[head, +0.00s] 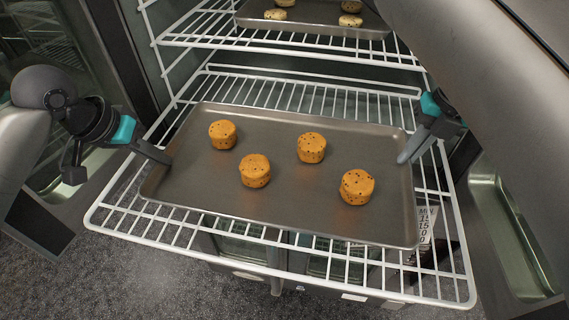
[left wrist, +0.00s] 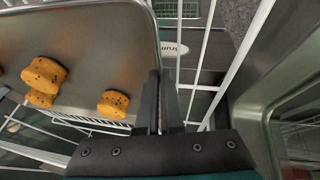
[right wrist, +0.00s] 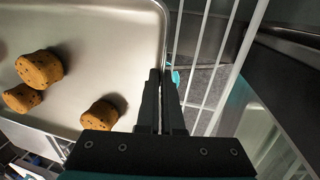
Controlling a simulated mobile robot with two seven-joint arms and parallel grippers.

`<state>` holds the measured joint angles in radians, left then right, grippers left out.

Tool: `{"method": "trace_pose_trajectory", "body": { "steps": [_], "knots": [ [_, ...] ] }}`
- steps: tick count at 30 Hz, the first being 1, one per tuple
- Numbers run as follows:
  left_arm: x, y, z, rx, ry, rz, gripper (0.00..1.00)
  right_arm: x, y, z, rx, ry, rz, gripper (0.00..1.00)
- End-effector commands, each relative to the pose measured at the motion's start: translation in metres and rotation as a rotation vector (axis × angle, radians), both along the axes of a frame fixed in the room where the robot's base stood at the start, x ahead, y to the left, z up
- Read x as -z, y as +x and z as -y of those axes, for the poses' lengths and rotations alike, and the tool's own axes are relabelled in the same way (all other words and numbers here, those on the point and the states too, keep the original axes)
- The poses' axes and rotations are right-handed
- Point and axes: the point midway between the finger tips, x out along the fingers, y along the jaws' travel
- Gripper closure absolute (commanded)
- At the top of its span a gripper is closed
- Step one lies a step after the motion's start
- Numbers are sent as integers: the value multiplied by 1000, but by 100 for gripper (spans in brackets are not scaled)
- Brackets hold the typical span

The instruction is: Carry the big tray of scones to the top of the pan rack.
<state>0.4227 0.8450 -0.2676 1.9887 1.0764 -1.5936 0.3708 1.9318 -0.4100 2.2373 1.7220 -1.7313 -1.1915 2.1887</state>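The big tray (head: 300,218) is a grey metal sheet pan with several speckled orange-brown scones (head: 255,170) on it. It lies on or just above a white wire shelf (head: 120,222); I cannot tell whether it is lifted. My left gripper (head: 162,156) is at the tray's left rim, its fingers close together with the rim between them in the left wrist view (left wrist: 158,80). My right gripper (head: 408,153) is at the right rim, its fingers likewise closed on the rim in the right wrist view (right wrist: 161,80). The top of the pan rack is not identifiable.
A higher wire shelf (head: 300,47) holds another tray (head: 320,28) with similar scones behind the big tray. Dark carpet (head: 140,280) shows in front, below the shelf.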

Motion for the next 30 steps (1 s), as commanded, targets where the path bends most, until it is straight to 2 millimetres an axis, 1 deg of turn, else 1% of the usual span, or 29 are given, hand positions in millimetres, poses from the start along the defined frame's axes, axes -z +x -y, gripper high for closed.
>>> {"method": "trace_pose_trajectory", "body": {
  "steps": [8, 21, 25, 30],
  "knots": [
    [-12, 1, 0, -1, -1, 3, 100, -11, 0, 0, 0, -1, 1, 100],
    [-44, 0, 0, 0, 0, 2, 100, -44, 0, 0, 0, -1, 1, 100],
    [-50, 0, 0, 0, 0, 2, 100, -49, 0, 0, 0, -1, 1, 100],
    [-51, 0, 0, 0, 0, 2, 100, -51, 0, 0, 0, -1, 1, 100]
  ]
}}
